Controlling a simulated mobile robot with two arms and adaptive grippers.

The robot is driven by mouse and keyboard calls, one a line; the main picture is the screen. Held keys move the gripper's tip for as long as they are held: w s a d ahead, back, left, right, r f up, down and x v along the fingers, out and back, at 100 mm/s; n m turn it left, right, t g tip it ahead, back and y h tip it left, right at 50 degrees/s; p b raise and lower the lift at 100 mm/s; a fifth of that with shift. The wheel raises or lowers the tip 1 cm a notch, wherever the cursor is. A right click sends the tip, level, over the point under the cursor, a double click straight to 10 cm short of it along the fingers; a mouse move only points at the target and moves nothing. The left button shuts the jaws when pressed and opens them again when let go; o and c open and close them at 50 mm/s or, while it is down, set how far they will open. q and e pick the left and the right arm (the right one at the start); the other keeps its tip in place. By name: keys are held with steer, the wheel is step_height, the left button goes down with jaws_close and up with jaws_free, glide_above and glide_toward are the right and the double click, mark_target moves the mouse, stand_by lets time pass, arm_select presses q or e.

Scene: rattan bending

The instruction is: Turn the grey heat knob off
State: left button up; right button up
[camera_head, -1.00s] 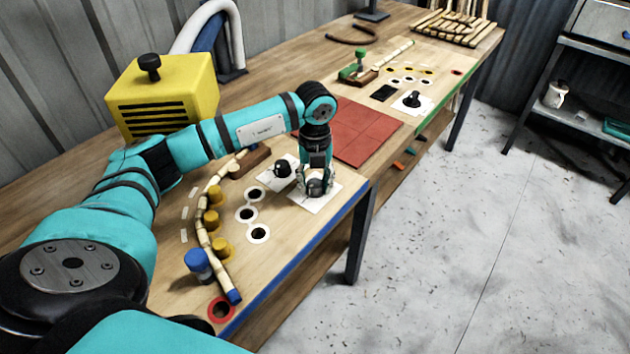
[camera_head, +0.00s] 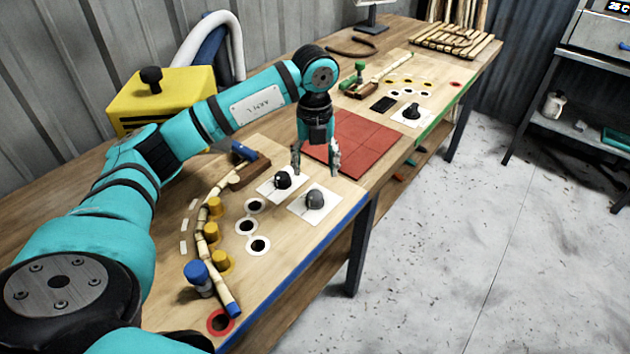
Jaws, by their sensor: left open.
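The grey heat knob (camera_head: 315,199) sits on a white plate (camera_head: 327,211) near the blue-edged front of the bench. A black knob (camera_head: 283,178) sits on another white plate just behind and to its left. My left gripper (camera_head: 316,172) points down above and slightly behind the grey knob, apart from it. Its two fingers are spread wide with nothing between them. The marks on the plate are too small to read. My right gripper does not show.
A rattan pole (camera_head: 210,235) curves around yellow pegs, with a blue peg (camera_head: 197,275) at its near end. A red mat (camera_head: 350,140) lies behind the gripper. A yellow box (camera_head: 160,95) stands at the back left. Farther along is a second station with a black knob (camera_head: 411,111).

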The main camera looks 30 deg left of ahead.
arm_select(q)
steer(key=shift+r, duration=1.45)
